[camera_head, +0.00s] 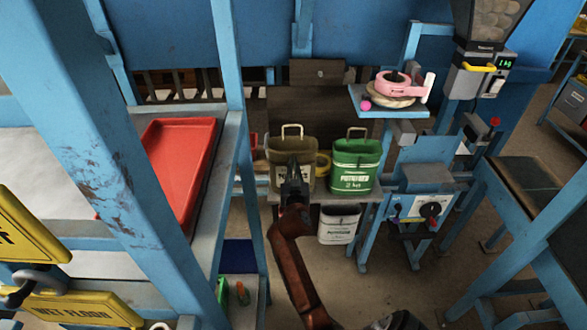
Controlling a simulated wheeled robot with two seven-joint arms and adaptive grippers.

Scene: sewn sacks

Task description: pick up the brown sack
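The brown sack (278,152) stands upright on a shelf in the middle of the head view, with a tan loop handle on top. My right gripper (294,172), dark and seen from behind, is in front of the sack and hides part of its face and label. I cannot tell whether it touches the sack, and its fingers are too small and dark to show whether they are open. The sack's handle appears free. My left gripper is not in view.
A green sack (355,165) stands close on the right of the brown one. A white sack (338,228) is lower down. A scale platform (388,104) holds a pink tape dispenser. A blue frame with a red tray (180,165) is at left. Yellow wet-floor signs (80,308) are lower left.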

